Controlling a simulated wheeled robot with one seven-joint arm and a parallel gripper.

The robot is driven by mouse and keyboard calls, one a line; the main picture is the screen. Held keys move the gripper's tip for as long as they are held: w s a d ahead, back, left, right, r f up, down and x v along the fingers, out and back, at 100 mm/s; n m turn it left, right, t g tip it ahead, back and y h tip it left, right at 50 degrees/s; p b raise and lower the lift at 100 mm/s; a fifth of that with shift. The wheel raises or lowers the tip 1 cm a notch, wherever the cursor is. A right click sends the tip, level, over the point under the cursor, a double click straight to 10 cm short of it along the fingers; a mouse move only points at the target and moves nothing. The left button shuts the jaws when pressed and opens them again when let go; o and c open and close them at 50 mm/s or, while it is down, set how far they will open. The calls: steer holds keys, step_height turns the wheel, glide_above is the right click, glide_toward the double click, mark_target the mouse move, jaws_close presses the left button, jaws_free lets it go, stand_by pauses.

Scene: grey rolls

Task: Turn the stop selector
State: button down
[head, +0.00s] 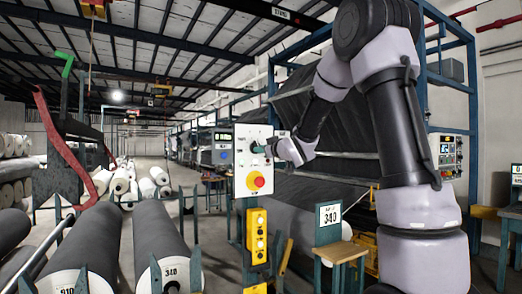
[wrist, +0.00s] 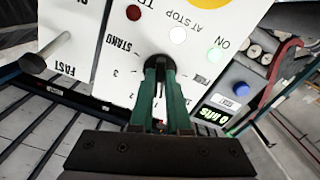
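The white control panel (head: 253,160) stands upright in the middle of the head view, with a red mushroom button on yellow (head: 258,182). In the wrist view the panel (wrist: 112,70) is tilted, with printed numbers and words such as STAND and AT STOP. The fingers hide much of the selector. In the head view my gripper (head: 264,148) meets the panel from the right.
A yellow button box (head: 257,235) hangs below the panel. Large grey rolls (head: 160,245) lie at the left. The aisle (head: 150,148) behind is open.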

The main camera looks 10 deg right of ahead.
steer(key=shift+n, duration=3.8)
steer(key=c, duration=0.9)
jaws_free()
steer(key=v, duration=1)
steer(key=shift+s+d, duration=0.2)
steer(key=shift+s, duration=0.15)
